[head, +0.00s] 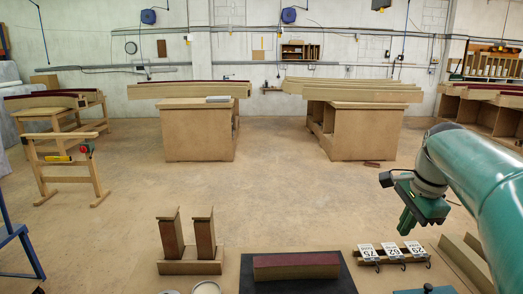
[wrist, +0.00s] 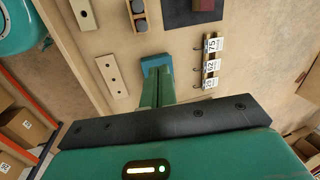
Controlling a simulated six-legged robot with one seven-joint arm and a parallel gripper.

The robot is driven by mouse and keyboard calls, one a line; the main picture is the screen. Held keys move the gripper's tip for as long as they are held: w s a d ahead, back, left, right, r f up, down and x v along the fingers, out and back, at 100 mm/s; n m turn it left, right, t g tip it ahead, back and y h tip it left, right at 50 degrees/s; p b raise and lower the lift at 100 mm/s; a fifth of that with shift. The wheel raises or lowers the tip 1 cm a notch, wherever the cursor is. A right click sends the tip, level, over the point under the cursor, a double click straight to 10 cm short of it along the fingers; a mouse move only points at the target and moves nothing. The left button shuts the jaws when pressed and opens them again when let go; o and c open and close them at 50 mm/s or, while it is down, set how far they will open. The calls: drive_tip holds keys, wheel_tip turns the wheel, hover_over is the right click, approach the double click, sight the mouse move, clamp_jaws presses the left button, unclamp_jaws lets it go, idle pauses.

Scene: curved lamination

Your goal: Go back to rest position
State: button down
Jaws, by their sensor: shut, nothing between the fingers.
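My gripper (head: 405,228) hangs at the right in the head view, pointing down above the work surface. Its green fingers (wrist: 152,95) also show in the wrist view, pressed together with nothing between them. In the wrist view a blue-teal piece (wrist: 157,61) lies on the surface just beyond the fingertips; I cannot tell the gap between them. A small wooden rack (head: 392,257) with hooks and white number tags stands below my gripper in the head view. The rack shows right of the fingers in the wrist view (wrist: 210,62).
A maroon-topped block (head: 296,266) lies on a dark mat (head: 247,278). Two upright wooden pieces (head: 188,236) stand left of it. Wooden strips (wrist: 112,77) lie left of the fingers in the wrist view. Workbenches (head: 198,130) stand farther back, with open floor (head: 270,190) before them.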

drive_tip(key=s+a+f+n+t, duration=0.1)
drive_tip(key=s+a+f+n, duration=0.3)
drive_tip(key=s+a+n, duration=0.4)
drive_tip(key=s+a+f+n+t, duration=0.2)
drive_tip(key=s+a+f+n, duration=0.3)
drive_tip(key=s+a+n, duration=0.3)
drive_tip(key=s, duration=0.3)
drive_tip(key=shift+n+h, duration=0.3)
drive_tip(key=shift+n, duration=0.1)
